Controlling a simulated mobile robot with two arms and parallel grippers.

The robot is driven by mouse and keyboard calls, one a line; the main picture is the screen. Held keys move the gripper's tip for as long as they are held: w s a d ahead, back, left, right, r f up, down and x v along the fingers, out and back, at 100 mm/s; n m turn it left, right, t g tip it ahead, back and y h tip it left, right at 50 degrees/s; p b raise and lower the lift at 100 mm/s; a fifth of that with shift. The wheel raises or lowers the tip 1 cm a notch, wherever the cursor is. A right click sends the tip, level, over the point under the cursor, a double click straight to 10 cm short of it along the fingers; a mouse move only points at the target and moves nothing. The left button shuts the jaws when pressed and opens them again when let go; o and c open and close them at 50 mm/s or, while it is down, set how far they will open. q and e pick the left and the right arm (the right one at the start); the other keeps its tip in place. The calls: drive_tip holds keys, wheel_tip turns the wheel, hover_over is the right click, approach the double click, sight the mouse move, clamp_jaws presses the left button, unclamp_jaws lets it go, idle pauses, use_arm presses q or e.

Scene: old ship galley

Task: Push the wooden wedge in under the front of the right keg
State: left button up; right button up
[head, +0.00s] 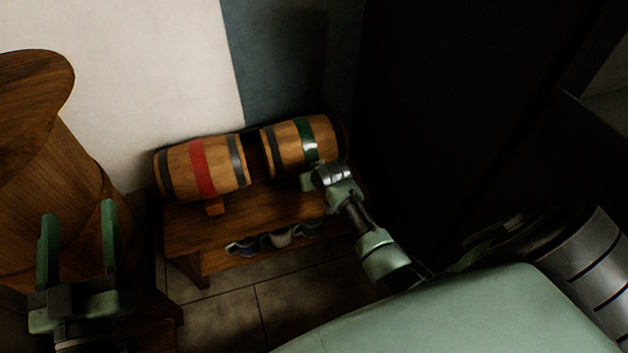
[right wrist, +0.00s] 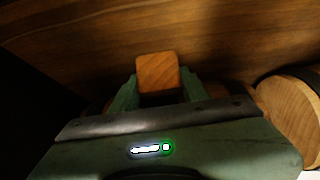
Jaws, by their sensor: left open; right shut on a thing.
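The right keg (head: 288,148), with a green band, lies on its side on a low wooden bench (head: 190,235). My right gripper (head: 312,178) is at its front, low by the bench top, and hides part of the keg's lower edge. In the right wrist view my right gripper (right wrist: 158,86) is shut on the wooden wedge (right wrist: 158,70), whose squarish end shows between the fingers. The wedge is hidden in the head view, and I cannot tell whether it touches the keg. My left gripper (head: 79,212) is open and empty at the far left.
Several cups (head: 280,238) sit under the bench top. A big wooden barrel (head: 60,180) stands at left. Bare bench top shows before the kegs.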

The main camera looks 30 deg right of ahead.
use_arm(q)
drive_tip(key=shift+r, duration=0.3)
use_arm(e)
drive_tip(key=shift+w, duration=0.1)
drive_tip(key=o, duration=1.1)
drive_tip(key=shift+c, duration=0.7)
